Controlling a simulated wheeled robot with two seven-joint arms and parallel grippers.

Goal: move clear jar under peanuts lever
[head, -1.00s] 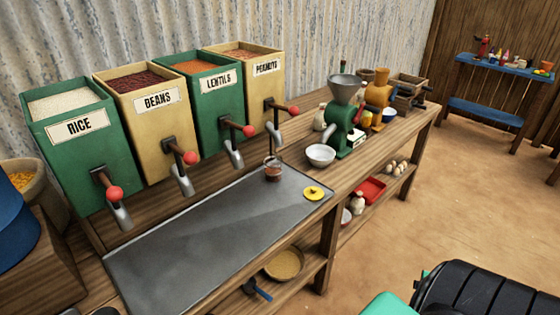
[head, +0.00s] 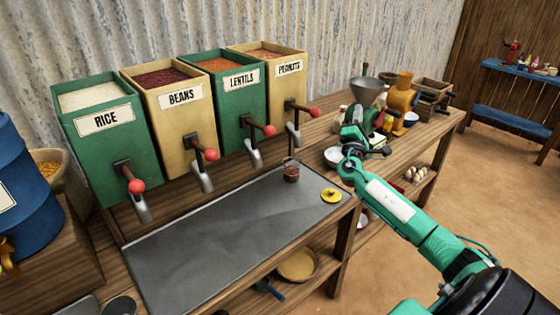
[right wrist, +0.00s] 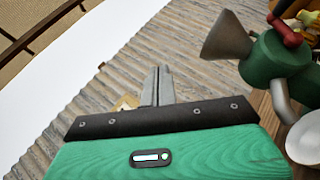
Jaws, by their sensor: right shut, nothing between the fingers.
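The clear jar (head: 291,172) stands upright on the grey metal counter tray, with brownish contents or tint, near the peanuts bin (head: 288,75). The peanuts lever (head: 314,113) has a red knob, with its grey spout (head: 296,136) just above and behind the jar. My right gripper (head: 353,130) is to the right of the jar, in front of the green grinder; its fingers are hard to make out there. In the right wrist view its fingers (right wrist: 157,86) are together and empty. My left gripper is not in view.
Rice, beans and lentils bins line the wall to the left. The grinder (head: 368,92) and a white bowl (head: 333,156) stand right. The tray's middle is clear.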

